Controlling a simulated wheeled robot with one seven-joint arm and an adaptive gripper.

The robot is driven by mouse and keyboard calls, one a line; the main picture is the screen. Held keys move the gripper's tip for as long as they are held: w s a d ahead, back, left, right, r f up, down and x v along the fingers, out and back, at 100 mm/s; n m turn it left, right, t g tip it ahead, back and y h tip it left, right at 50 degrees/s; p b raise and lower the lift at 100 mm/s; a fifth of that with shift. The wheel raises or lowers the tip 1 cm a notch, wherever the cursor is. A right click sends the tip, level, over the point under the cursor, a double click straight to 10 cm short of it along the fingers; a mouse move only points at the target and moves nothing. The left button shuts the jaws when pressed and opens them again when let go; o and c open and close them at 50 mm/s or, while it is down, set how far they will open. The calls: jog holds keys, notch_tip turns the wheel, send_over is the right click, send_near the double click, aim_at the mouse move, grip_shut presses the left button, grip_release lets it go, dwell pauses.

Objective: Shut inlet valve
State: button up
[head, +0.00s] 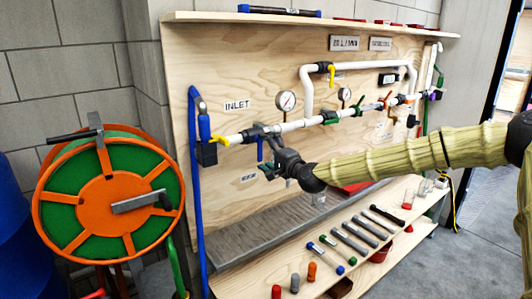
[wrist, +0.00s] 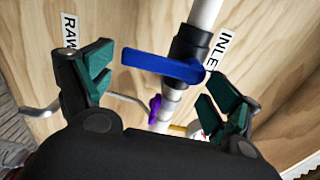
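The INLET label (head: 237,105) is on the plywood panel above a white pipe. Below it to the left is a yellow handle (head: 220,140). To its right, a blue lever (head: 260,149) hangs down from a black valve body (head: 258,131). In the wrist view, the blue lever (wrist: 165,67) lies crosswise to the pipe, beside a partly cut-off "INLE" label (wrist: 222,47). My gripper (head: 276,168) is close to this valve. In the wrist view my gripper (wrist: 158,82) is open, its green-padded fingers to either side of the lever. I see no contact.
A purple handle (wrist: 155,106) and a bent grey rod show beyond the fingers. A pressure gauge (head: 286,100) sits right of the label. An orange-green hose reel (head: 110,200) stands at left. The lower shelf (head: 235,286) holds filters and small parts.

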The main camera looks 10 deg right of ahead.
jog(key=shift+s, duration=0.1)
dwell(0.3)
jog(key=v, duration=1.2)
jog(key=s+a+f+n+g+p, duration=0.1)
jog(key=s+a+f+n+g, duration=0.2)
jog(key=f, duration=0.6)
jog(key=s+a+f+g+p, duration=0.1)
jog(key=s+a+f, duration=0.2)
jog(key=a+f, duration=0.35)
jog(key=s+f+n+g+h+p, duration=0.1)
jog(key=s+f+n+g, duration=0.15)
jog(key=s+f, duration=0.6)
jog(key=s+f+n+g+h, duration=0.1)
jog(key=s+f+g, duration=0.2)
jog(key=s+f, duration=0.55)
jog(key=s+d+f+n+g+h+p, duration=0.1)
jog(key=s+d+f+n+g, duration=0.1)
jog(key=s+f, duration=0.3)
jog(key=s+d+f+n+g+h+p, duration=0.1)
jog(key=s+d+f, duration=0.3)
jog(key=s, duration=1)
jog(key=s+d+f+n+g+h, duration=0.3)
jog(key=s+f, duration=0.3)
jog(key=s, duration=0.3)
jog(key=shift+s+d+f+g+p, duration=0.2)
jog(key=shift+s+d+g+p, duration=0.1)
jog(key=shift+d+g+p, duration=0.15)
